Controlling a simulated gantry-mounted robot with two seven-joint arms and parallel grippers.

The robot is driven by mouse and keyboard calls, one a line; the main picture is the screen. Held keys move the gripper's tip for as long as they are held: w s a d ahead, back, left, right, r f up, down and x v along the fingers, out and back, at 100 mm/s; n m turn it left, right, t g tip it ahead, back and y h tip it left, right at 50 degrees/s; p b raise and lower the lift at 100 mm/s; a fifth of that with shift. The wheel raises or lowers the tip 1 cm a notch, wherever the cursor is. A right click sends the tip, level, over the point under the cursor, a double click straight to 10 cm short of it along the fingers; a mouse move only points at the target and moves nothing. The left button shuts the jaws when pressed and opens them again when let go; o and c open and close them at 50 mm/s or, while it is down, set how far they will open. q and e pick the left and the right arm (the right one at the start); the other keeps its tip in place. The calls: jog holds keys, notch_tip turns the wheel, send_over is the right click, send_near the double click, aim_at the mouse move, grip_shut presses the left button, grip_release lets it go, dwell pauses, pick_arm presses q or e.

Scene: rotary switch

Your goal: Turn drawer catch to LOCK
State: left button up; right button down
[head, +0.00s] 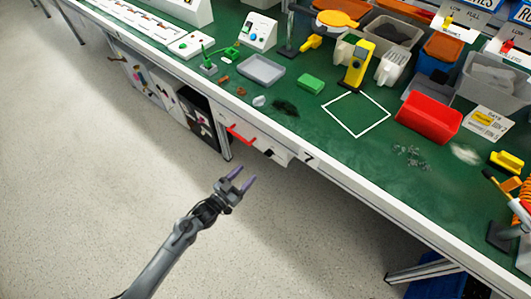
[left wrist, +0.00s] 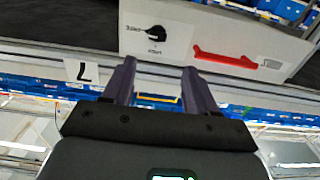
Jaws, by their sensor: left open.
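A white drawer front (head: 256,142) sits under the bench's front edge. It has a red bar handle (head: 241,135) and, to its right, a small black drawer catch (head: 268,153). In the left wrist view the black catch (left wrist: 154,31) is on a white plate with small lettering at two sides, too small to read surely. The red handle (left wrist: 225,58) is right of it there. My left gripper (head: 242,178) is open and empty, in front of and below the drawer, pointing toward it. Its fingers (left wrist: 158,78) are apart from the catch. My right gripper is not in view.
The green bench top (head: 330,150) carries a red bin (head: 428,117), a grey tray (head: 261,69) and a yellow tool (head: 357,65). A label "7" (head: 308,157) is on the bench edge right of the drawer. The floor in front is clear.

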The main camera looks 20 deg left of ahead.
aim_at(266, 155)
pick_arm(q)
jog(key=b+x, duration=0.1)
jog(key=x, duration=0.3)
jog(key=b+x, duration=0.2)
jog(key=x, duration=0.2)
jog(key=shift+w+d+f, duration=0.1)
jog(key=shift+w+d, duration=0.15)
jog(key=shift+d, duration=0.1)
jog(key=shift+b+x, duration=0.45)
jog(key=shift+x, duration=0.45)
jog(key=c, duration=1.1)
jog(key=shift+o, duration=0.2)
